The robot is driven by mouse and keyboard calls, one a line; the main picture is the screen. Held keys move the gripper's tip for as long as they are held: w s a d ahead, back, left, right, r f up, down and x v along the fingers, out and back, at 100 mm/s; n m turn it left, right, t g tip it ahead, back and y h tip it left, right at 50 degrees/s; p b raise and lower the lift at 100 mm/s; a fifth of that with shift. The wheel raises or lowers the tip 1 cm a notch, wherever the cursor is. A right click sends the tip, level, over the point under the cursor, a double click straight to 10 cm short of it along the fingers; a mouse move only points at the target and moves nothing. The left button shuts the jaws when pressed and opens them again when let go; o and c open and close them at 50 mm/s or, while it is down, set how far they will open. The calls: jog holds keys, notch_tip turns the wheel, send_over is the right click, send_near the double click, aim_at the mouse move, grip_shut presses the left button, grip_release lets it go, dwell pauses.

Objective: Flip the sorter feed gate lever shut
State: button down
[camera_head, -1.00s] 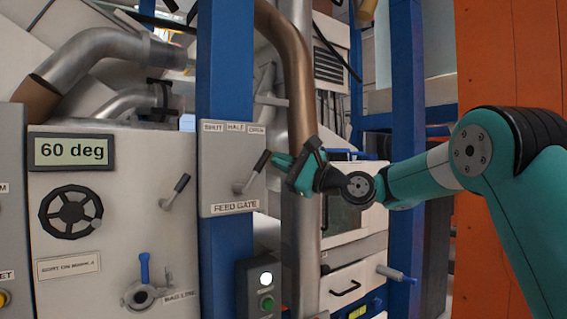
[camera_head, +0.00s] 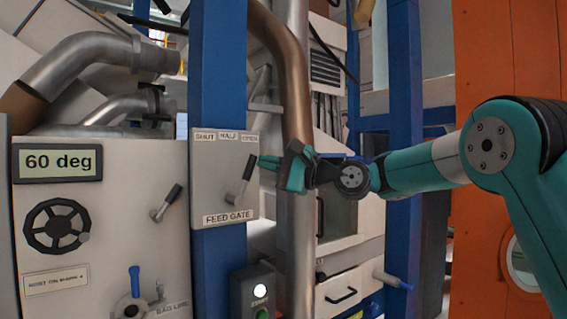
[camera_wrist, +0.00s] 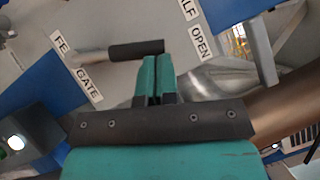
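The feed gate lever (camera_head: 246,172) has a black grip on a metal rod. It stands on a grey panel (camera_head: 210,170) labelled FEED GATE below and SHUT, HALF, OPEN from left to right above. The lever leans up and right, its tip below the HALF and OPEN labels. My gripper (camera_head: 262,162) is at the right side of the lever's tip. In the wrist view its two fingers (camera_wrist: 155,62) are together with nothing between them, close to the end of the black grip (camera_wrist: 137,50). I cannot tell whether they touch it.
A blue post (camera_head: 218,90) carries the panel. A copper-brown pipe (camera_head: 296,90) stands behind my gripper. Left is a cabinet with a handwheel (camera_head: 57,226), a second black lever (camera_head: 167,202) and a 60 deg display (camera_head: 58,162). A button box (camera_head: 254,290) is below the panel.

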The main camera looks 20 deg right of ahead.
jog(key=shift+s+a+r+n+g+h+p, duration=0.3)
jog(key=shift+s+a+n+g+h, duration=0.2)
jog(key=shift+a+n+h, duration=0.7)
jog(key=shift+s+a+r+n+g+h+p, duration=0.2)
jog(key=shift+s+a+n+g+h+p, duration=0.35)
jog(key=shift+a+n, duration=1.1)
jog(key=shift+s+a+r+n+g+h+p, duration=0.25)
jog(key=shift+s+a+n+h, duration=0.4)
jog(key=shift+a+n+h, duration=0.6)
jog(key=shift+a+n, duration=0.1)
jog(key=shift+n, duration=0.2)
jog(key=shift+r, duration=0.1)
